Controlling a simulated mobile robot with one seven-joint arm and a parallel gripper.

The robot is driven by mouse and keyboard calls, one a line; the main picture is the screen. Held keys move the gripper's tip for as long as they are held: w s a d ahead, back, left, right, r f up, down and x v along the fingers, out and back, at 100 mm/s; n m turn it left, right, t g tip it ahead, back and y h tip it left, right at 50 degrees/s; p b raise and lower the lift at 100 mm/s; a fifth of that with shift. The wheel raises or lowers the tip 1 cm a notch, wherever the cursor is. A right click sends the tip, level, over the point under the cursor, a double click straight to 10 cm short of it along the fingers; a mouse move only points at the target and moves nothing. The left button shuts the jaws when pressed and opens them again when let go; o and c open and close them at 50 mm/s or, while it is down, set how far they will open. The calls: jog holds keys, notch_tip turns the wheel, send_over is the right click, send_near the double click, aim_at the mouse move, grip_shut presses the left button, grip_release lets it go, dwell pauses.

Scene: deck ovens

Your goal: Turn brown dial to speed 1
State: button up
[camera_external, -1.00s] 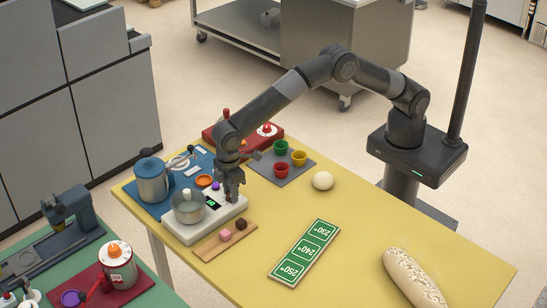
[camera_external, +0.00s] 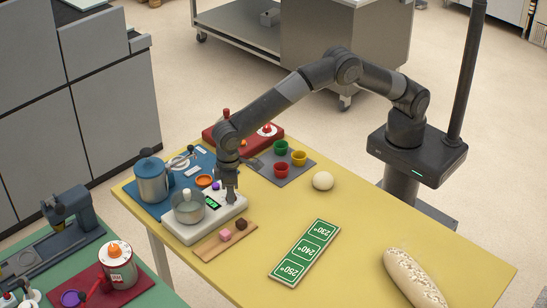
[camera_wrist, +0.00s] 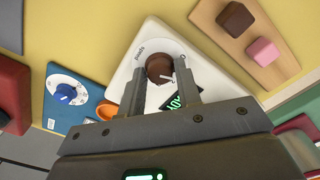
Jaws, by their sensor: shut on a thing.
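The brown dial (camera_wrist: 158,67) sits on a white appliance (camera_wrist: 133,58) and is marked "speed" beside it in the wrist view. My gripper (camera_wrist: 165,90) is over the white appliance with its fingers on either side of the dial, shut on it. The dial has a light pointer line, which points to the lower right in the wrist view. A small dark display with green marks lies next to it. In the external view my gripper (camera_external: 231,194) points down at the right end of the appliance (camera_external: 180,232) and hides the dial.
A glass bowl (camera_external: 188,207) stands on the appliance. A wooden board (camera_external: 210,248) with pink and brown cubes lies in front. A grey mat with coloured cups (camera_external: 281,169) is behind right. A green label board (camera_external: 304,252) lies right.

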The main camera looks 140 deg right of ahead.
dwell(0.3)
jog(key=o, duration=1)
jog(key=shift+c, duration=0.2)
notch_tip(320, 180, up, 11)
